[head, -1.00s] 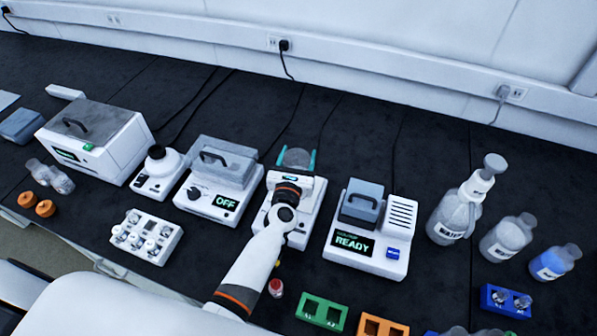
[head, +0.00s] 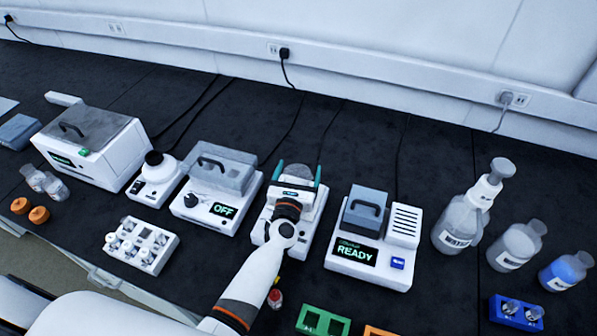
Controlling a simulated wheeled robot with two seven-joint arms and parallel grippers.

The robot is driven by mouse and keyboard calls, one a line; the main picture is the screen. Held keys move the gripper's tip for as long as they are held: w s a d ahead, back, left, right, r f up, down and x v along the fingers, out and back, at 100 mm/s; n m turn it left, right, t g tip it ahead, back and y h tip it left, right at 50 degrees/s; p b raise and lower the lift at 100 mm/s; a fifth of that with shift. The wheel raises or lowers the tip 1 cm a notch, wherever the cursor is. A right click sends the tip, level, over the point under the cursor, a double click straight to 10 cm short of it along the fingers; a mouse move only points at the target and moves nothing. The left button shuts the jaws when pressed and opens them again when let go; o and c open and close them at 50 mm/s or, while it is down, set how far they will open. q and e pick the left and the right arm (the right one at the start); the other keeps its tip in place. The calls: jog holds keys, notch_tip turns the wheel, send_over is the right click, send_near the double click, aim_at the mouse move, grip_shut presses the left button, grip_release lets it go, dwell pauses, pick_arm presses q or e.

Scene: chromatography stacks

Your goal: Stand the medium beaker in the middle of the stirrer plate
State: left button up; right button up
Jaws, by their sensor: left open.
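The medium beaker, a clear greyish vessel (head: 299,171), shows between the two teal fingers of my left gripper (head: 299,174). The fingers are apart, one on each side of it, and I cannot tell whether they touch it. The beaker seems to be over the back part of the white stirrer plate (head: 312,214). My gripper and wrist cover the beaker's foot and most of the plate, so I cannot tell whether it stands centred. My right gripper is out of view.
A device reading OFF (head: 224,210) stands close on the left, and one reading READY (head: 357,252) on the right. Bottles (head: 456,226) stand farther right. A green rack (head: 323,320) and a small red-capped vial (head: 275,298) are in front.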

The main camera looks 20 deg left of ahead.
pick_arm(q)
jog(key=shift+r, duration=0.2)
jog(key=s, duration=0.3)
jog(key=s+b, duration=0.1)
jog(key=s, duration=0.3)
jog(key=s+d, duration=0.1)
jog(key=s, duration=0.2)
jog(key=shift+s+f, duration=0.1)
jog(key=shift+s, duration=0.15)
jog(key=shift+s+d, duration=0.1)
jog(key=shift+s, duration=0.7)
